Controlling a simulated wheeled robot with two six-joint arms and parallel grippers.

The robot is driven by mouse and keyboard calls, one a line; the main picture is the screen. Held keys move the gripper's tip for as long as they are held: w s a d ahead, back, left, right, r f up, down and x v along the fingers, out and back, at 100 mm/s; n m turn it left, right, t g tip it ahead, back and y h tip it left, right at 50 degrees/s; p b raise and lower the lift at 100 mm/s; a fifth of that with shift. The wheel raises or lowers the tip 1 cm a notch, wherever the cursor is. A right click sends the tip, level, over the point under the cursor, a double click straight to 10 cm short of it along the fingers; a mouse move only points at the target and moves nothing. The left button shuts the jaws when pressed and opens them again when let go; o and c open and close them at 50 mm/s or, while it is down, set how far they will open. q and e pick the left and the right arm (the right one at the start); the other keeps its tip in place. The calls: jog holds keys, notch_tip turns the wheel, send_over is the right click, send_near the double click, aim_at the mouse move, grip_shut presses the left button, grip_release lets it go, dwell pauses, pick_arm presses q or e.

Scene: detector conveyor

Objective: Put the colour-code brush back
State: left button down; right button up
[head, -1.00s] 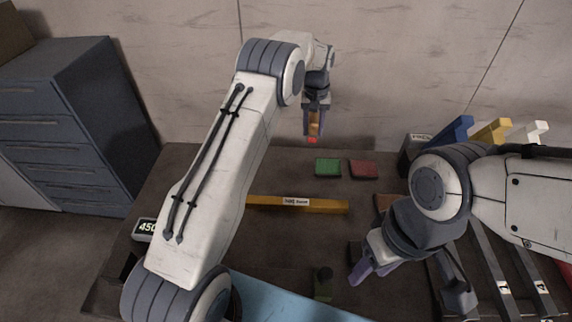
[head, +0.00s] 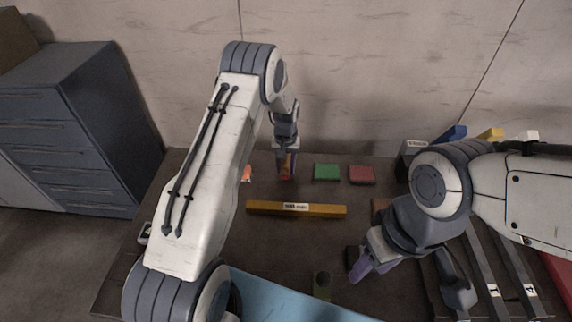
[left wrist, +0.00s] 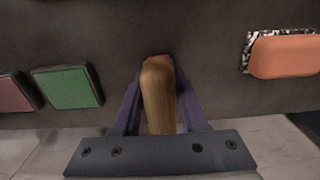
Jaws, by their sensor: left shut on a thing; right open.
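My left gripper (head: 287,172) is shut on a wooden-handled thing with a red lower end, which looks like the brush. In the left wrist view its wooden handle (left wrist: 159,95) sits between the purple fingers, and its far end is mostly hidden. It is low at the back of the table, left of a green pad (head: 327,172) and a red pad (head: 362,175). An orange pad (head: 247,174) lies left of it, partly behind my arm. It also shows in the left wrist view with a speckled border (left wrist: 285,56). My right gripper (head: 368,268) is open and empty.
A yellow bar (head: 325,211) with a label lies across the mid-table. Blue (head: 452,134), yellow (head: 490,134) and white (head: 528,136) pieces stand at the back right. A blue mat (head: 285,298) lies in front. A grey drawer cabinet (head: 75,125) stands left.

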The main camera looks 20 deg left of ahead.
pick_arm(q)
jog(key=shift+f, duration=0.15)
jog(key=shift+c, duration=2.2)
grip_release()
